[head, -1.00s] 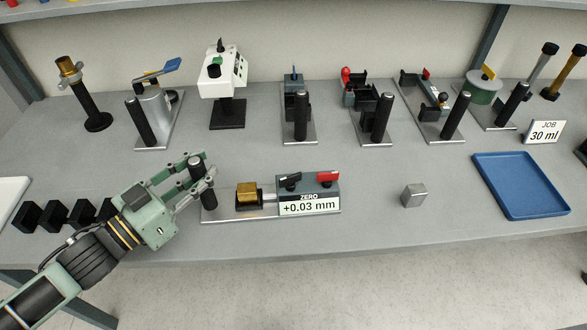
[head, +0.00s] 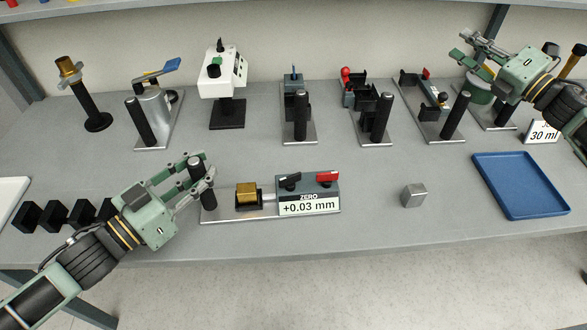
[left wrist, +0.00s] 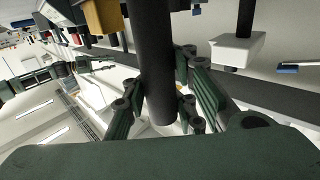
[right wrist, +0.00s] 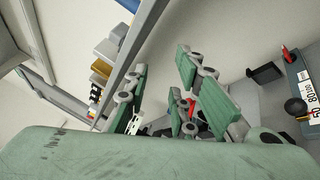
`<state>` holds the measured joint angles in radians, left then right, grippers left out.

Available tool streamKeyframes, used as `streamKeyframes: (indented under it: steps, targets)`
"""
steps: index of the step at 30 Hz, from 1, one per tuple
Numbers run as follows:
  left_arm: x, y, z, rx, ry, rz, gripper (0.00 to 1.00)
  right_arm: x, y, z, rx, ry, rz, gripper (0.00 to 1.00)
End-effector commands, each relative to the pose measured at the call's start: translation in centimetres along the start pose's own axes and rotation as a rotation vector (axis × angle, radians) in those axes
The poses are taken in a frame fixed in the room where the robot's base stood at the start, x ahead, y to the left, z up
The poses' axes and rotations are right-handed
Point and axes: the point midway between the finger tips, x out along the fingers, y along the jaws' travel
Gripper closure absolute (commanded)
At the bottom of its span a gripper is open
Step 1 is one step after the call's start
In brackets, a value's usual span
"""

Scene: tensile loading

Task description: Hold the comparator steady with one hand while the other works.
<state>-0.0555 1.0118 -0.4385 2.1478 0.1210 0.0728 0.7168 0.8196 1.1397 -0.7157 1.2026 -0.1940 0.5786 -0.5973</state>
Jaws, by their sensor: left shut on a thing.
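The comparator (head: 308,188) lies on the front middle of the bench, a grey block on a metal plate with a black lever and a red lever. Its display reads ZERO and +0.03 mm. A brass block (head: 247,193) sits at its left part. My left gripper (head: 203,175) is shut on the comparator's black upright handle (head: 196,174), at the plate's left end. The handle also shows between the fingers in the left wrist view (left wrist: 156,70). My right gripper (head: 470,45) is raised over the back right of the bench; its fingers look apart and empty in the right wrist view (right wrist: 165,95).
A row of handled fixtures stands along the back, with a white device (head: 222,78) among them. A steel cube (head: 414,195) and a blue tray (head: 520,186) lie at right. Black blocks (head: 54,214) sit at left. The bench between comparator and cube is clear.

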Motion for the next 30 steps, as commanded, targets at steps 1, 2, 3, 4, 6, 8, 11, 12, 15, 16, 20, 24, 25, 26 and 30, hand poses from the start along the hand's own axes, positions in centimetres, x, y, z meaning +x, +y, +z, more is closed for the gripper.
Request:
streamKeyframes:
  steps: [1,2,3,4,6,8,11,12,15,16,20,24,25,26,30]
  targets:
    - [0.0,0.0,0.0,0.000,-0.001,-0.001,1.00,2.4,2.5,-3.6,-0.066,0.106,0.068,0.77]
    - [0.0,0.0,0.0,0.000,-0.001,-0.001,1.00,3.4,3.7,-5.8,-0.109,0.170,0.103,0.77]
    - [0.0,0.0,0.0,0.000,-0.001,-0.001,1.00,4.6,5.4,-8.7,-0.171,0.256,0.152,0.77]
    - [0.0,0.0,0.0,0.000,-0.001,-0.001,1.00,5.3,6.7,-11.1,-0.219,0.324,0.190,0.77]
    - [0.0,0.0,0.0,0.000,-0.001,-0.001,1.00,6.6,9.6,-16.6,-0.343,0.486,0.282,0.77]
    - [0.0,0.0,0.0,0.000,-0.001,-0.001,1.00,7.0,11.9,-21.4,-0.465,0.635,0.366,0.77]
    - [0.0,0.0,0.0,0.000,-0.001,-0.001,1.00,6.4,15.1,-29.5,-0.709,0.912,0.510,0.77]
    - [0.0,0.0,0.1,0.000,-0.001,-0.001,1.00,5.8,15.7,-32.1,-0.811,1.020,0.559,0.77]
    - [0.0,-0.1,0.1,0.000,-0.002,-0.001,1.00,4.0,16.4,-36.7,-1.057,1.269,0.650,0.77]
    - [0.0,-0.1,0.1,0.000,-0.002,-0.001,1.00,3.5,16.4,-37.5,-1.124,1.335,0.666,0.77]
    - [0.0,-0.1,0.1,0.000,-0.002,-0.002,1.00,1.9,16.0,-39.1,-1.366,1.566,0.700,0.77]
    - [0.0,-0.1,0.1,0.000,-0.002,-0.001,1.00,1.2,15.7,-39.2,-1.514,1.705,0.692,0.77]
    - [0.0,-0.1,0.1,0.000,-0.002,-0.001,1.00,1.1,15.6,-39.2,-1.530,1.722,0.690,0.77]
    - [0.0,-0.1,0.1,0.000,-0.002,-0.001,1.00,1.1,15.5,-39.2,-1.543,1.734,0.689,0.77]
    - [0.0,0.0,0.1,-0.001,-0.002,-0.001,1.00,0.9,14.7,-40.1,-1.559,1.754,0.686,0.77]
